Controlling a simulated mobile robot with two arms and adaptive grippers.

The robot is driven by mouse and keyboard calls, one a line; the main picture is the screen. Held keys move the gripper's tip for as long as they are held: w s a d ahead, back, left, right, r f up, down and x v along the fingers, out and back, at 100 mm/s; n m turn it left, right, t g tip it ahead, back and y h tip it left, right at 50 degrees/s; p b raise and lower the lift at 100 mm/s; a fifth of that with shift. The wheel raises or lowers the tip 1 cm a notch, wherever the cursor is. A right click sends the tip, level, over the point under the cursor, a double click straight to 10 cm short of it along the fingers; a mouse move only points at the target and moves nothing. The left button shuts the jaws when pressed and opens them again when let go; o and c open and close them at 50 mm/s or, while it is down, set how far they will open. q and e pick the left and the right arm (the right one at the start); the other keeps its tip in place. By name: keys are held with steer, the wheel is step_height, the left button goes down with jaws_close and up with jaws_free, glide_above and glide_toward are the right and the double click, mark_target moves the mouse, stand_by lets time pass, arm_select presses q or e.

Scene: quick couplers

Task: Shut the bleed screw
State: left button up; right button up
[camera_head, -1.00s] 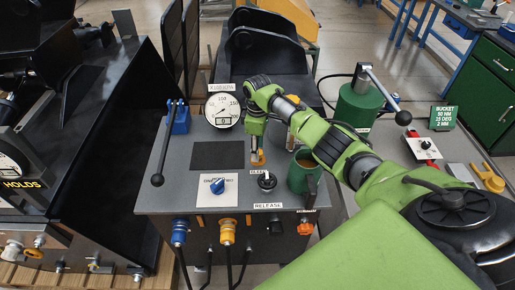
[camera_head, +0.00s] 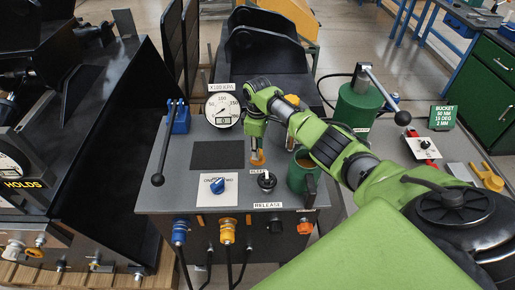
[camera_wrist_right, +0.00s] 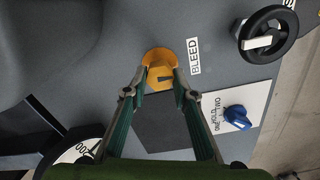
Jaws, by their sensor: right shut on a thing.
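The bleed screw is an orange-yellow round knob (camera_wrist_right: 160,66) with a dark mark on its top, beside the "BLEED" label (camera_wrist_right: 194,56) in the right wrist view. My right gripper (camera_wrist_right: 158,82) has its fingertips on either side of the knob and is shut on it. In the head view the same gripper (camera_head: 257,152) points down at the panel, with a bit of the orange screw (camera_head: 258,160) showing at its tips. The fingers hide part of the knob's sides. My left gripper is not in view.
A pressure gauge (camera_head: 222,110) stands behind left of the gripper. A blue selector knob (camera_head: 217,186), a black release handwheel (camera_head: 267,180) and a green mug (camera_head: 301,175) are close by. A green cylinder with a lever (camera_head: 358,103) stands to the right.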

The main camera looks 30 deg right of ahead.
steer(key=m+p, duration=0.2)
steer(key=m, duration=0.1)
steer(key=shift+r, duration=0.15)
steer(key=m+p, duration=0.2)
steer(key=m, duration=0.2)
steer(key=shift+m, duration=0.3)
steer(key=m+p, duration=0.1)
steer(key=m, duration=0.3)
steer(key=shift+m, duration=0.3)
steer(key=m+p, duration=0.1)
steer(key=m, duration=0.3)
steer(key=m+p, duration=0.1)
steer(key=m, duration=0.8)
steer(key=shift+d+p, duration=0.1)
steer(key=shift+p, duration=0.2)
steer(key=m, duration=0.5)
steer(key=shift+s, duration=0.1)
steer(key=m, duration=0.4)
steer(key=shift+f+m, duration=0.2)
steer(key=shift+m, duration=0.5)
